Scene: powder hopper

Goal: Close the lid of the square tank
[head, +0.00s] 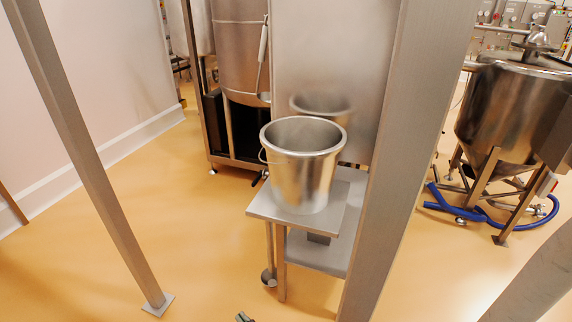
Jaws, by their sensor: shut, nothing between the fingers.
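No square tank or lid can be clearly made out in the head view. A flat, upright steel panel (335,50) stands behind the bucket and mirrors it; I cannot tell whether it belongs to the square tank. The tip of my gripper (244,317) just shows at the bottom edge, in front of the small steel stand and well below the panel. It is shut and empty. The rest of the gripper is out of the picture.
An open steel bucket (302,172) stands on a small steel stand (265,207). Steel posts rise at the left (95,170) and right (400,150). A conical tank (510,105) with a blue hose (475,210) is at the right. Floor is clear at centre left.

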